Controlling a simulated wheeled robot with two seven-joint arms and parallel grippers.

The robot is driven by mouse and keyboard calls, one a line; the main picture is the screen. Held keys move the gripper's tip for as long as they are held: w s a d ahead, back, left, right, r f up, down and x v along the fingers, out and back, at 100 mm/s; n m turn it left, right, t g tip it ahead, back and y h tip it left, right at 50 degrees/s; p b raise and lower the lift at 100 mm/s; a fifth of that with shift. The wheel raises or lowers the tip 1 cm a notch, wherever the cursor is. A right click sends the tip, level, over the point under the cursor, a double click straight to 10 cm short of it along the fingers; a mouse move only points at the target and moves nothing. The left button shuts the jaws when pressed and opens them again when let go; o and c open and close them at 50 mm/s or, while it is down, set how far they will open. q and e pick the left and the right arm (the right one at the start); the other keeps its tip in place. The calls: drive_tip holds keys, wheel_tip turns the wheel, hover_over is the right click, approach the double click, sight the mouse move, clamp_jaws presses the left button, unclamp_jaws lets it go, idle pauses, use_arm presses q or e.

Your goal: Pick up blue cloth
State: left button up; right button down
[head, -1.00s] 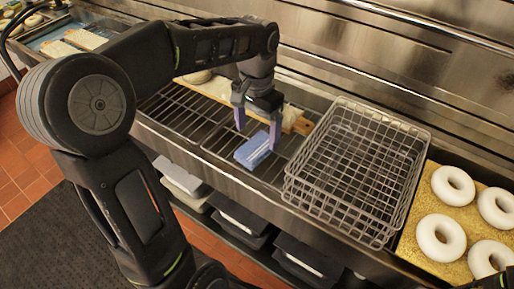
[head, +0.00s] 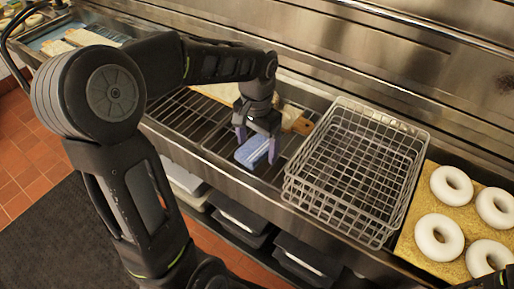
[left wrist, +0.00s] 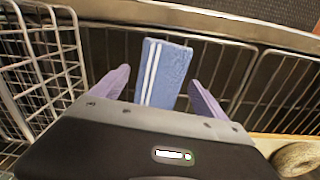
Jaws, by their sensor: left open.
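The blue cloth (head: 252,150) lies folded on the dark wire rack, left of the wire basket. In the left wrist view the cloth (left wrist: 163,74) shows light blue with white stripes and sits between the two fingers. My left gripper (head: 257,148) is open, with its purple fingers on either side of the cloth. In the left wrist view there are gaps between the left gripper's fingers (left wrist: 162,90) and the cloth. The gripper body hides the near end of the cloth there. My right gripper is not clearly visible.
A wire basket (head: 318,189) stands right of the cloth. White bagels (head: 439,237) lie on a golden board (head: 420,262) farther right. A wooden board (head: 303,126) lies behind the gripper. The rack (head: 190,122) left of the cloth is bare.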

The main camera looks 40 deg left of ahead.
sight(257, 145)
use_arm(q)
drive_tip(key=shift+c, duration=0.4)
drive_tip(key=c, duration=1.4)
wheel_tip(257, 145, up, 10)
drive_tip(key=shift+r, duration=0.1)
drive_tip(key=o, duration=0.7)
drive_tip(key=c, duration=0.5)
